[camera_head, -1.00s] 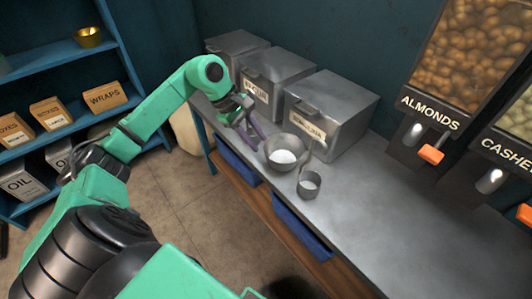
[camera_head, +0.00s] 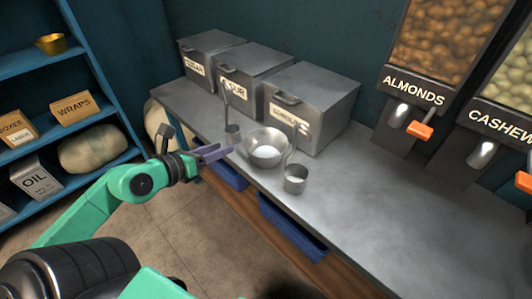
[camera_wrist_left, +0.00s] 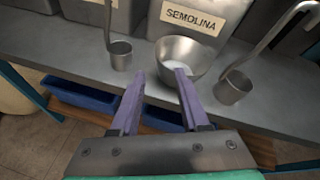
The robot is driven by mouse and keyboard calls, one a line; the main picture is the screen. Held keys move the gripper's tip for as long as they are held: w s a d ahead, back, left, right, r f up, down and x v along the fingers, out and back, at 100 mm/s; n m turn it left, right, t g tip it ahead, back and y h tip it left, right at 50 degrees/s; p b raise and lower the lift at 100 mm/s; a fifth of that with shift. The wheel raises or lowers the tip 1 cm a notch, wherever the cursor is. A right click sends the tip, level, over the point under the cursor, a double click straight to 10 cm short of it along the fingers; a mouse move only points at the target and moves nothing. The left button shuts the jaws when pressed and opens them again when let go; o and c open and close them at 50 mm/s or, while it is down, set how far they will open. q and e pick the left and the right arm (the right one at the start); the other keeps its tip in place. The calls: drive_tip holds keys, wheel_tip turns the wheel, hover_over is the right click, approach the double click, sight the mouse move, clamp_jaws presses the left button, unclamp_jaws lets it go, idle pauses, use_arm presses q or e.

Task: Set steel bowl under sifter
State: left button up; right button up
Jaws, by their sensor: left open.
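The steel bowl (camera_head: 266,149) stands upright on the metal counter with white powder in its bottom. It also shows in the left wrist view (camera_wrist_left: 180,48), just beyond my fingertips. My left gripper (camera_head: 221,153) has purple fingers, spread apart and empty, at the counter's front edge left of the bowl. In the left wrist view (camera_wrist_left: 160,75) its right fingertip overlaps the bowl's near side; I cannot tell if they touch. I cannot make out a sifter in these frames. My right gripper is not in view.
One long-handled steel ladle (camera_head: 233,131) stands left of the bowl and another (camera_head: 295,181) to its right. Steel bins, including a semolina bin (camera_head: 318,112), line the wall behind. Blue trays (camera_head: 292,229) sit below the counter. The counter's right part is clear.

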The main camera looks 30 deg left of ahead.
sight(248, 140)
use_arm(q)
drive_tip(key=x, duration=0.7)
drive_tip(key=shift+w+f, duration=0.2)
drive_tip(key=shift+w, duration=0.2)
drive_tip(key=x, duration=0.2)
drive_tip(key=b+x, duration=0.1)
drive_tip(key=x, duration=0.2)
drive_tip(key=shift+w+a+f, duration=0.15)
drive_tip(key=shift+f, duration=0.3)
drive_tip(key=shift+c, duration=0.3)
clamp_jaws()
